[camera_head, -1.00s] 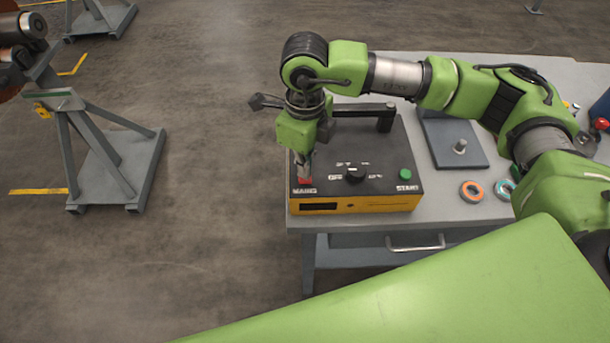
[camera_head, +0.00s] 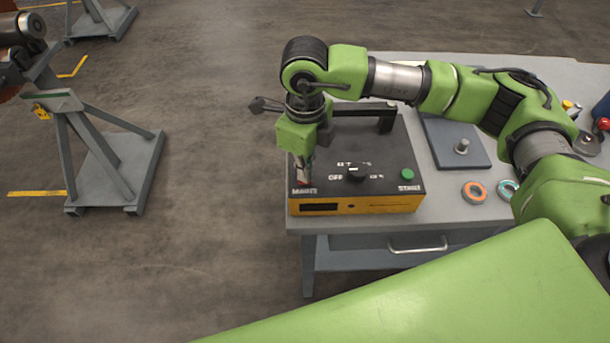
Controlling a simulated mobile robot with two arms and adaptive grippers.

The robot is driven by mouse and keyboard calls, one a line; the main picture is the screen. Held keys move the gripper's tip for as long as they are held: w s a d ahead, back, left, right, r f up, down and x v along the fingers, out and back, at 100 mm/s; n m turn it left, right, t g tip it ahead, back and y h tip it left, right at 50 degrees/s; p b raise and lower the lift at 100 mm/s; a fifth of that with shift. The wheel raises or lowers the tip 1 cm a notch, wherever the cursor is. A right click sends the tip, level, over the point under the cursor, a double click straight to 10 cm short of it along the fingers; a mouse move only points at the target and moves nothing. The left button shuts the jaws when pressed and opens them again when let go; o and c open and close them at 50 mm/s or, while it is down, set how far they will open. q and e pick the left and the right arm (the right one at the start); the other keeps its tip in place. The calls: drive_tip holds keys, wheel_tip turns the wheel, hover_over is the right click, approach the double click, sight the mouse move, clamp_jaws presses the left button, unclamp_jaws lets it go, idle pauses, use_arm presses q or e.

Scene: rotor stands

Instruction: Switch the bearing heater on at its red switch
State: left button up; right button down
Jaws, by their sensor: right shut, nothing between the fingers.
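The bearing heater (camera_head: 385,203) is a black-topped box with a yellow-orange front, standing at the front left of the bench. Its top has a black knob (camera_head: 356,173), a green START button (camera_head: 407,174) and a MAINS label at the left. My right gripper (camera_head: 304,179) points down at the MAINS corner, fingers shut and empty. It largely hides the red switch; only a trace of red shows by the fingertips. I cannot tell whether the fingertips touch the switch or which way it is set. The front display window (camera_head: 320,207) looks dark. My left gripper is out of view.
The grey bench (camera_head: 455,210) also holds a dark plate with a peg (camera_head: 462,148), an orange ring (camera_head: 474,191) and a teal ring (camera_head: 507,190). A rotor stand (camera_head: 108,165) is on the floor at the left. The floor between stand and bench is clear.

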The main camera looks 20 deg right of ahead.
drive_tip(key=shift+f, duration=0.3)
drive_tip(key=shift+r, duration=0.15)
drive_tip(key=shift+r+p, duration=0.3)
drive_tip(key=shift+r, duration=0.6)
drive_tip(key=shift+r+p, duration=0.9)
drive_tip(key=shift+r, duration=1.65)
